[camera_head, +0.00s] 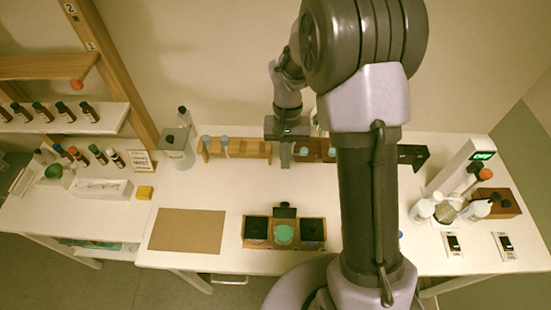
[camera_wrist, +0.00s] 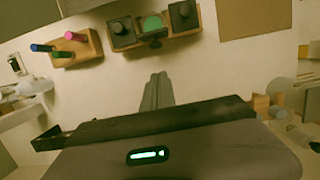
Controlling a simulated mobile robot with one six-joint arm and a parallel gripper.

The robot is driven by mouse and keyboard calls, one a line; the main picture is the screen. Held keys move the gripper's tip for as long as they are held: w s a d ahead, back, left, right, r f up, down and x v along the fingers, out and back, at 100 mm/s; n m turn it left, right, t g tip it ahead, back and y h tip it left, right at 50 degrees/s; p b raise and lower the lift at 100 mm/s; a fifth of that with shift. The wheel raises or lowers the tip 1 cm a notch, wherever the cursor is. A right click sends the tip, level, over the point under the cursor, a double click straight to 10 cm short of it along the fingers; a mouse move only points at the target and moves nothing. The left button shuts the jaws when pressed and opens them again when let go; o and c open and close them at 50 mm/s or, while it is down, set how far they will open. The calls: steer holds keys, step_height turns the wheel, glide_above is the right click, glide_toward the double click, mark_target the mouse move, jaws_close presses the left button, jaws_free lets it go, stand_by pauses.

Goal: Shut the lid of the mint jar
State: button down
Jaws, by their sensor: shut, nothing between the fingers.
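A wooden block (camera_head: 285,246) holds three jars near the table's front edge. Its middle jar (camera_head: 284,234) shows a green round top and has a dark lid (camera_head: 285,211) standing up at its back edge, so it looks open; I take it as the mint jar, its label being unreadable. The jars to either side have flat black tops. The wrist view also shows the green jar (camera_wrist: 152,22) with its raised lid (camera_wrist: 152,39) on the near side. My gripper (camera_head: 285,164) is shut and empty, behind the block and apart from it; its fingers (camera_wrist: 158,78) point toward the block.
A wooden rack (camera_head: 236,148) with tubes stands at the back, left of my gripper. A brown mat (camera_head: 187,231) lies left of the block. A scale-like device (camera_head: 464,165) with bottles stands at the right. Table between gripper and block is clear.

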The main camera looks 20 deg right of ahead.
mark_target(284, 205)
steer(key=s+f, duration=0.2)
steer(key=f, duration=0.1)
steer(key=s+a+f+b, duration=0.1)
steer(key=s+f, duration=0.1)
steer(key=f, duration=0.1)
steer(key=s+a+f, duration=0.1)
steer(key=s+f, duration=0.1)
steer(key=f, duration=0.1)
steer(key=shift+s+f, duration=0.2)
steer(key=shift+f, duration=0.1)
steer(key=shift+w+b, duration=0.15)
steer(key=shift+b, duration=0.15)
